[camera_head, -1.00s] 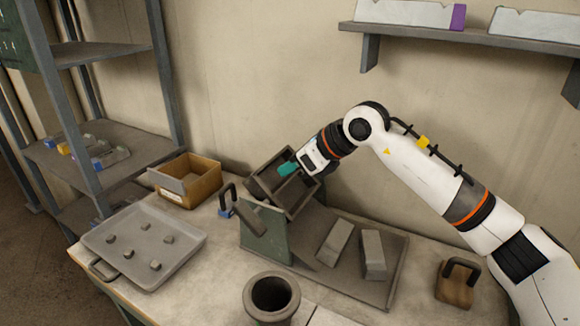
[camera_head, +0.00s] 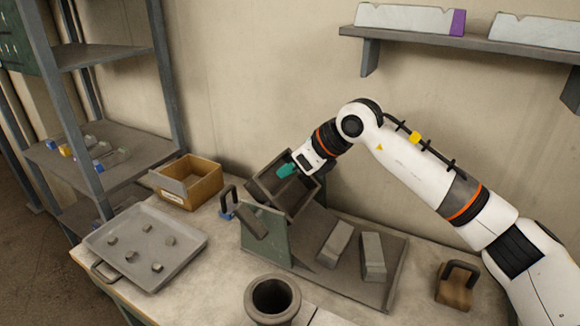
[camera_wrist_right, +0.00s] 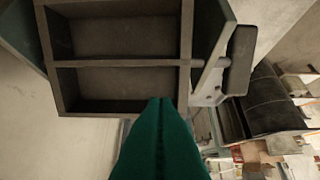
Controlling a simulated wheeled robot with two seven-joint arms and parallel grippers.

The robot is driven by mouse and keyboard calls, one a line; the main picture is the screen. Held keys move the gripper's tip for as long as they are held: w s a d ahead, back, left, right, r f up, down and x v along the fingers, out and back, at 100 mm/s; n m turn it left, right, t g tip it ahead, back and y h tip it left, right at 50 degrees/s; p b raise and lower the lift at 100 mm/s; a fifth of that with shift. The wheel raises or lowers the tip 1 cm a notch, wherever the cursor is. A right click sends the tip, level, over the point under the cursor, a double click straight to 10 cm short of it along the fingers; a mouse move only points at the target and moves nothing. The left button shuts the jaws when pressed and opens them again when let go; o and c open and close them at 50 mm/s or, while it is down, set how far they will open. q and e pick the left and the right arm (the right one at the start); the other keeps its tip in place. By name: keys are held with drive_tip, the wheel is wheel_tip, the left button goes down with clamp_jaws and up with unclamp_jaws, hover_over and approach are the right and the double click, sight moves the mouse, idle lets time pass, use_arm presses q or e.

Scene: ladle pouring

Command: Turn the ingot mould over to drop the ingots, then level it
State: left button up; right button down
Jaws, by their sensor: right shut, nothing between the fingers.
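The ingot mould (camera_head: 302,197), a dark grey open box with compartments, is steeply tilted in its green-sided stand (camera_head: 268,236). A bar handle (camera_head: 250,222) sits at its left side. Two grey ingots (camera_head: 334,244) (camera_head: 373,256) lie apart on the stand's base tray. My right gripper (camera_head: 286,170), with teal fingers, is shut and empty at the mould's upper part. In the right wrist view the teal fingers (camera_wrist_right: 160,140) overlap the rim of the mould (camera_wrist_right: 120,62), whose two visible compartments look empty. Contact is hard to tell. My left gripper is out of view.
A grey tray (camera_head: 187,257) with several small lumps is at the left, before a wooden box (camera_head: 206,188). A dark crucible (camera_head: 272,296) stands at the front. A handled wooden block (camera_head: 454,290) is at the right. Shelving (camera_head: 165,85) stands left; a wall shelf (camera_head: 480,40) hangs above.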

drive_tip(key=shift+w+a+r, duration=0.1)
drive_tip(key=shift+r, duration=0.05)
drive_tip(key=w+a+g+h+p, duration=0.1)
drive_tip(key=h+p, duration=0.1)
drive_tip(key=p, duration=0.1)
drive_tip(key=shift+a+r, duration=0.1)
drive_tip(key=shift+a, duration=0.2)
idle(0.4)
drive_tip(key=shift+d+r, duration=0.1)
idle(1.2)
